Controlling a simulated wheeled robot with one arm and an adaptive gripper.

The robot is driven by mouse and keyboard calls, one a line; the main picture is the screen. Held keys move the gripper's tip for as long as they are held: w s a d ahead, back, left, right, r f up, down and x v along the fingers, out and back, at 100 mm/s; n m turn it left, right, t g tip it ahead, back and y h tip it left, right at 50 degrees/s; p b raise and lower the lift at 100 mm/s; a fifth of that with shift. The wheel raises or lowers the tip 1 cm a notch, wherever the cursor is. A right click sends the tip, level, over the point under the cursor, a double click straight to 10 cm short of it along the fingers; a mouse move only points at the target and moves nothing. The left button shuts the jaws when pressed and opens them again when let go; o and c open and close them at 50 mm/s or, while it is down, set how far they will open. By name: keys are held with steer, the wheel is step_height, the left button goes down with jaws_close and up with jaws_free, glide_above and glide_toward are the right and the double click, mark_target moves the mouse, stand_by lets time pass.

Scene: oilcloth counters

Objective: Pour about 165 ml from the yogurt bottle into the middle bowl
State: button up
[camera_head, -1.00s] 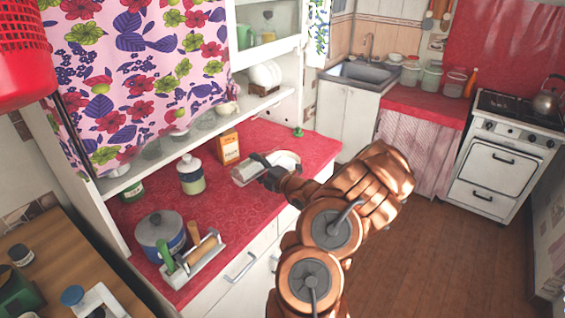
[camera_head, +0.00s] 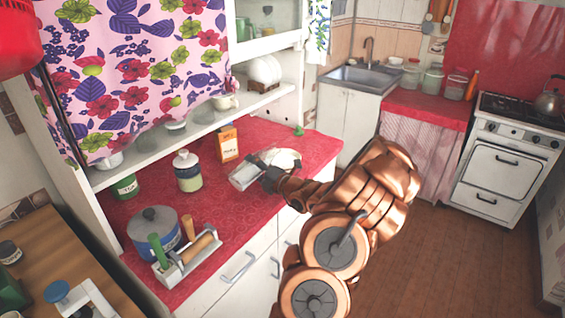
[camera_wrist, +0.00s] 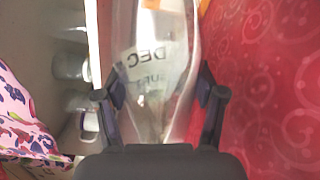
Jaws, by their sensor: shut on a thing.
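The yogurt bottle (camera_head: 242,178) is clear and whitish. It is tilted well over, nearly lying, above the red counter in the head view. My gripper (camera_head: 268,177) is shut on it. The wrist view shows the bottle (camera_wrist: 158,60) between the two fingers (camera_wrist: 160,100), with part of a label reading "DEC" turned around. White bowl shapes (camera_head: 284,158) stand behind my gripper on the counter. They overlap and are partly hidden, so I cannot tell which is the middle one. Any liquid level or stream cannot be made out.
An orange-and-white carton (camera_head: 228,143) and a lidded jar (camera_head: 187,171) stand left of the bottle. A blue-grey pot (camera_head: 155,232) and a utensil holder (camera_head: 188,260) are at the near left. A shelf (camera_head: 190,130) overhangs the back. Red counter (camera_head: 225,205) is clear in front.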

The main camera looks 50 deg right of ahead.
steer(key=shift+a+f+n+b, duration=0.15)
steer(key=shift+f+n+b, duration=0.25)
steer(key=shift+b, duration=0.65)
steer(key=shift+a+f+b, duration=0.1)
steer(key=shift+b, duration=0.35)
stand_by(0.9)
